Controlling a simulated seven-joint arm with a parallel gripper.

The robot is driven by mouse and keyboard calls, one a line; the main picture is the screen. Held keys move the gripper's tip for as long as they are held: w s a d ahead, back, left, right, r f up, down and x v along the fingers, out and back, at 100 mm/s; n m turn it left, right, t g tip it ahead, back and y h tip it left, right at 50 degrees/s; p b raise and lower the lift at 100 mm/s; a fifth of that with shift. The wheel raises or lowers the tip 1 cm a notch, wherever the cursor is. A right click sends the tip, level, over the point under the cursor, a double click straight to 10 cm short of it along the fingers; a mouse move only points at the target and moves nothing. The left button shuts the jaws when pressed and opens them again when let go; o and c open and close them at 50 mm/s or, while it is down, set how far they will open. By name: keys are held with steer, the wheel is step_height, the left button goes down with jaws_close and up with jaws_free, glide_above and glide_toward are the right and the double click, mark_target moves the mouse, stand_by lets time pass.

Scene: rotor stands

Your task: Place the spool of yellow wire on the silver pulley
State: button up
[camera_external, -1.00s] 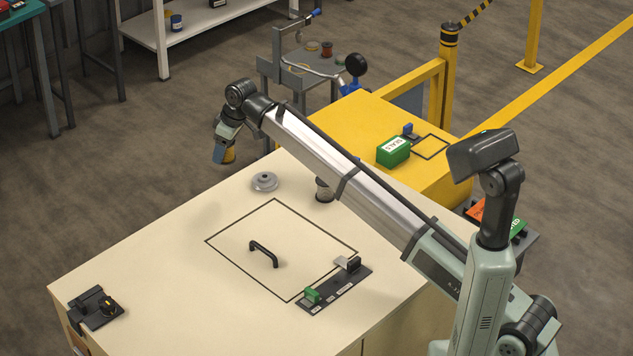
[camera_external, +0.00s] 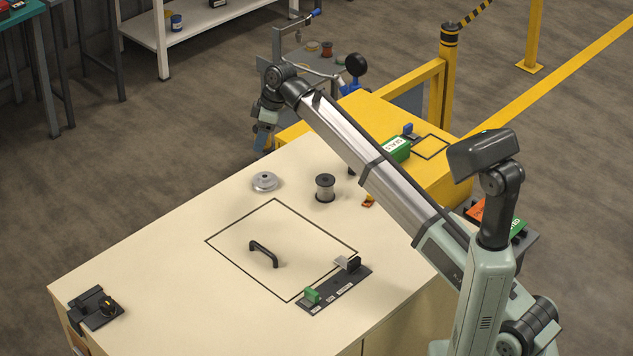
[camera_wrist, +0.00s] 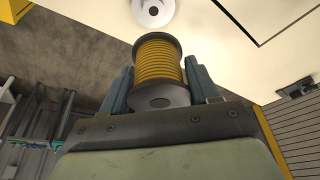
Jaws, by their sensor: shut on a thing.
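The spool of yellow wire (camera_wrist: 158,66) is between the two fingers of my gripper (camera_wrist: 160,88) in the wrist view, and the gripper is shut on it. In the external view my gripper (camera_external: 265,138) hangs beyond the far edge of the cream bench; the spool is mostly hidden there behind the fingers. The silver pulley (camera_external: 265,181) lies flat on the bench near its far edge, with nothing on it. It also shows in the wrist view (camera_wrist: 153,10), at the top, beyond the spool and apart from it.
A spool of grey wire (camera_external: 325,187) stands upright right of the pulley. A small orange item (camera_external: 368,201) lies near the right edge. A black handle (camera_external: 264,254) and a switch strip (camera_external: 334,288) are nearer. A green box (camera_external: 396,149) sits on the yellow cabinet (camera_external: 440,165).

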mark_target(259, 176)
steer(key=shift+f, duration=5)
steer(key=shift+f, duration=0.15)
steer(key=o, duration=1.2)
steer(key=v, duration=1.2)
